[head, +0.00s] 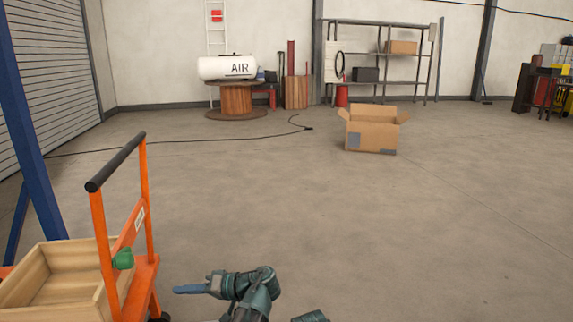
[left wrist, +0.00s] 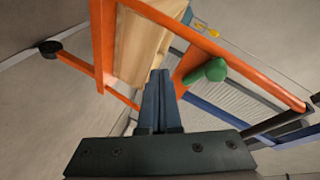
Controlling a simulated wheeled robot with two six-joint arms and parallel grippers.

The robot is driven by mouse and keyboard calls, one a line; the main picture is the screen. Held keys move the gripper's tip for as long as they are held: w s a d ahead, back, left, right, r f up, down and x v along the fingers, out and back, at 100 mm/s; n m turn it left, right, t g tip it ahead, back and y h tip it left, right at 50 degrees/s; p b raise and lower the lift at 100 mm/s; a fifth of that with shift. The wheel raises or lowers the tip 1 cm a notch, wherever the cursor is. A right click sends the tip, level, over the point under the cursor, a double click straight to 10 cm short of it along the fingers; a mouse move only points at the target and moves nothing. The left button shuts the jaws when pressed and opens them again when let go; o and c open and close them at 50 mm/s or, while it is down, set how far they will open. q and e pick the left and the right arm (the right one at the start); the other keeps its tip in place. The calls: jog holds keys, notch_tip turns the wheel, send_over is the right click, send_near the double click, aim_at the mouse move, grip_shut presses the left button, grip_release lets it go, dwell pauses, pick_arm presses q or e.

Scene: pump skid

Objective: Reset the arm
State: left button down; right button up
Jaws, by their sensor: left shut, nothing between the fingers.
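My left gripper (head: 190,289) shows at the bottom of the head view, pointing left toward the orange cart. Its blue-grey fingers are together with nothing between them. In the left wrist view the closed fingers (left wrist: 159,100) point toward the cart, apart from it as far as I can tell. A second piece of my own body (head: 311,317) just shows at the bottom edge of the head view. My right gripper cannot be seen.
An orange cart (head: 147,280) with a black handle, a green knob (head: 123,259) and a wooden crate (head: 72,252) stands at lower left. An open cardboard box (head: 370,136) sits on the floor farther off. A cable crosses the floor.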

pick_arm(q)
jog(key=s+d+f+m+g+h+p, duration=0.1)
jog(key=s+d+f+m+h, duration=0.3)
jog(key=s+d+f+h, duration=0.45)
jog(key=s+d+f+m+g+h+p, duration=0.1)
jog(key=s+d+f+m+h, duration=0.4)
jog(key=d, duration=0.7)
notch_tip(320, 180, up, 37)
jog(key=s+d+p, duration=0.1)
jog(key=p, duration=3.7)
jog(key=shift+s+r+n, duration=0.15)
jog(key=shift+s+n, duration=0.05)
jog(key=shift+n, duration=0.1)
jog(key=shift+h, duration=0.25)
